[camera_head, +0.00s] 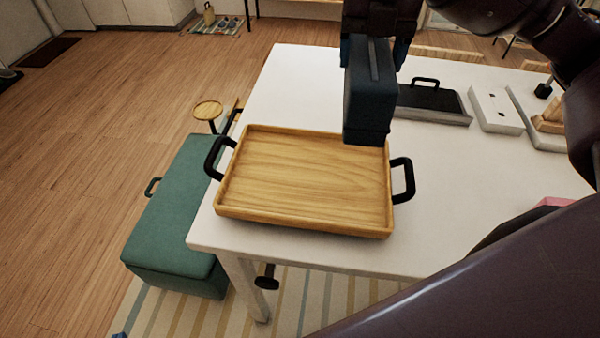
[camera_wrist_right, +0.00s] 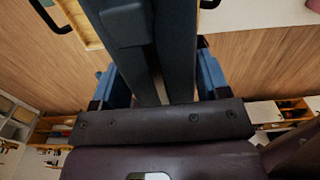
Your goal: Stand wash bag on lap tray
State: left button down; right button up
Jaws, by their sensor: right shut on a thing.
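The wash bag (camera_head: 368,95) is a dark blue-grey upright block. My right gripper (camera_head: 376,45) is shut on its upper part; the bag hangs below the fingers, in front of the tray's far right corner in the head view. I cannot tell how far it is above the tray. The lap tray (camera_head: 300,182) is light wood with a raised rim and black handles at its two ends, lying on the white table. In the right wrist view the bag (camera_wrist_right: 150,45) fills the middle between the blue fingers, and a tray edge shows at top left. My left gripper is not in view.
The white table (camera_head: 450,190) has bare room right of the tray. A black-topped tray (camera_head: 432,100), a white box (camera_head: 495,108) and wooden pieces (camera_head: 548,120) stand at the back right. A green bench (camera_head: 175,225) is left of the table.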

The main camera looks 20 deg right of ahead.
jog(key=shift+s+d+f, duration=0.1)
jog(key=shift+d+f, duration=0.05)
jog(key=shift+d, duration=0.1)
jog(key=shift+m, duration=0.3)
notch_tip(320, 180, down, 20)
jog(key=shift+r, duration=0.15)
jog(key=shift+f, duration=0.2)
jog(key=o, duration=1.2)
jog(key=shift+o, duration=0.2)
jog(key=shift+r, duration=0.1)
